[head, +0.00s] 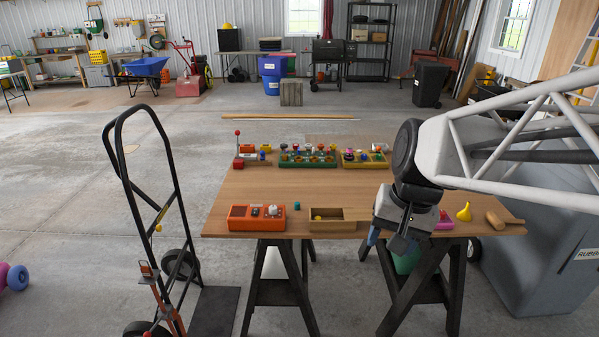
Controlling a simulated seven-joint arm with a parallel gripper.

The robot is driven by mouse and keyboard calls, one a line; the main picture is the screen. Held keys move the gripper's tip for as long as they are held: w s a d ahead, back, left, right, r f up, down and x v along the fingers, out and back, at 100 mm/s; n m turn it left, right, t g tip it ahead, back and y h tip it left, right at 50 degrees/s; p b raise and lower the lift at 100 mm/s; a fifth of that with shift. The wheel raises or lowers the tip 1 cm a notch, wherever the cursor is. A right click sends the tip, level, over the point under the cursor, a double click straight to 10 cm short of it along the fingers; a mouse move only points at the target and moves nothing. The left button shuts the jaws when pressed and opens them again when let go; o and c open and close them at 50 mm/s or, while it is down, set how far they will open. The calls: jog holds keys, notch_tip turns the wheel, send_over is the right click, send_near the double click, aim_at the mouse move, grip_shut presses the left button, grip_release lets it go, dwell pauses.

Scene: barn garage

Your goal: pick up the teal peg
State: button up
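A small teal peg (297,206) stands on the wooden table (340,190), in the gap between the orange tray (236,222) and the open wooden box (318,226). It looks upright and nothing touches it. My gripper (389,241) hangs over the table's front edge, to the right of the wooden box and well apart from the peg. A blue finger shows at its left side. The gap between the fingers is not clear, so I cannot tell whether it is open.
Trays of colored knobs (307,160) line the table's back. A yellow pear-shaped thing (464,212), a wooden mallet (497,219) and a pink item (443,221) lie right of my gripper. A hand truck (150,200) stands left of the table. The table's middle is clear.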

jog(key=w+a+f+m+g+y, duration=0.1)
jog(key=w+a+f+m+y, duration=0.1)
jog(key=w, duration=0.9)
jog(key=w+a+f+m+g+y, duration=0.1)
jog(key=w+a+f+m+y, duration=0.15)
jog(key=w, duration=0.85)
jog(key=w+a+f+m+y, duration=0.1)
jog(key=w+a+f+m, duration=0.15)
jog(key=w, duration=0.85)
jog(key=w+a+f+m+y, duration=0.1)
jog(key=w+f+m+y, duration=0.1)
jog(key=w+f, duration=0.45)
jog(key=w+f+m+y, duration=0.15)
jog(key=w+f, duration=0.25)
jog(key=w, duration=0.5)
jog(key=m+y, duration=0.3)
jog(key=m, duration=0.1)
send_near(298, 203)
jog(key=shift+a, duration=0.8)
jog(key=shift+w+f, duration=0.1)
jog(key=shift+f, duration=0.05)
jog(key=shift+x, duration=1.3)
jog(key=shift+x, duration=2.6)
